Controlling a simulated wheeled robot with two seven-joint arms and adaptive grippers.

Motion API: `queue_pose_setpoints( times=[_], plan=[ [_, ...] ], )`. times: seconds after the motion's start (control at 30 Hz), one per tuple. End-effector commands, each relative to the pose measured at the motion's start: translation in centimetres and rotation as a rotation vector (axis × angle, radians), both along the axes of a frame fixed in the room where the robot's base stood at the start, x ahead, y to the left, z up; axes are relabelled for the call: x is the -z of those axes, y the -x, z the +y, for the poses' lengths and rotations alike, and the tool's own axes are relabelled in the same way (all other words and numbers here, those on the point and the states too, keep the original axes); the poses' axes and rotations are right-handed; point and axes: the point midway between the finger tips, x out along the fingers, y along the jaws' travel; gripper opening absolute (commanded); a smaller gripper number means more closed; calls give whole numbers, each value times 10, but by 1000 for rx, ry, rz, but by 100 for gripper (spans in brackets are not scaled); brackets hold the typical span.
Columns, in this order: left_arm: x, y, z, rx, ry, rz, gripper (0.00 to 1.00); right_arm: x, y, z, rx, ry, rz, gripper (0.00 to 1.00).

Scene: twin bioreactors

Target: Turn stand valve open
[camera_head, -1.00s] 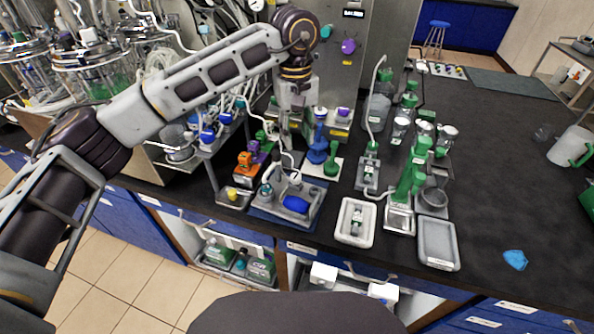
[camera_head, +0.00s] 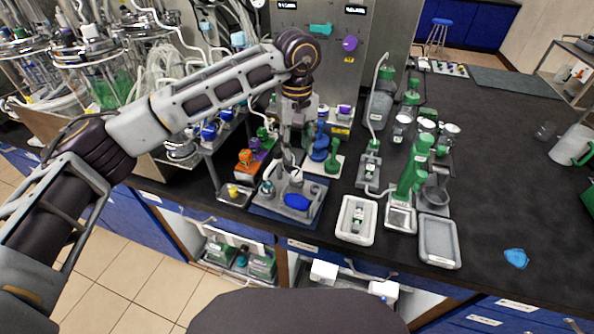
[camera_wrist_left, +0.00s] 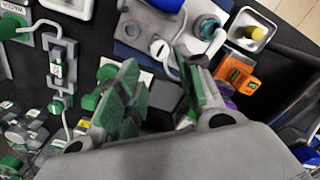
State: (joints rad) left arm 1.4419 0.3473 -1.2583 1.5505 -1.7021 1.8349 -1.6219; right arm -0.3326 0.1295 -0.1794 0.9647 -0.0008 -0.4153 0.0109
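My left gripper (camera_head: 284,160) points down over the back edge of a small stand with a grey-blue base (camera_head: 262,214). In the left wrist view the gripper (camera_wrist_left: 160,66) has its two green-padded fingers apart, with nothing clearly held between them. Just beyond the fingertips is a small white round part (camera_wrist_left: 160,47) with a dark mark. I cannot tell whether it is the stand valve or how it is turned. The stand carries a blue oval piece (camera_head: 297,202) and a teal-capped part (camera_head: 267,188), which also shows in the left wrist view (camera_wrist_left: 208,25). My right gripper is out of view.
An orange fitting (camera_head: 245,157) stands close to the gripper's left, with a yellow-knobbed dish (camera_head: 234,192) in front of it. Blue (camera_head: 319,148) and green (camera_head: 333,162) fittings stand at its right. Pale trays (camera_head: 438,242) lie further right. The right bench is mostly clear.

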Motion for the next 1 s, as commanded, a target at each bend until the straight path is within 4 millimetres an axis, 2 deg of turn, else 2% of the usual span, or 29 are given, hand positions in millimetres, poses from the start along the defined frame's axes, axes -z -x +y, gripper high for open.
queue_pose_setpoints(
  times=[0.2,0.6,0.8,1.0],
  plan=[
    [31,1,0,1,-1,4,37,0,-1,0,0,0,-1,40],
    [80,1,0,2,0,2,37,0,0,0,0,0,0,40],
    [93,1,0,2,0,1,37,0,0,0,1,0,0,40],
    [95,0,0,1,1,0,37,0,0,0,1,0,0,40]
  ],
)
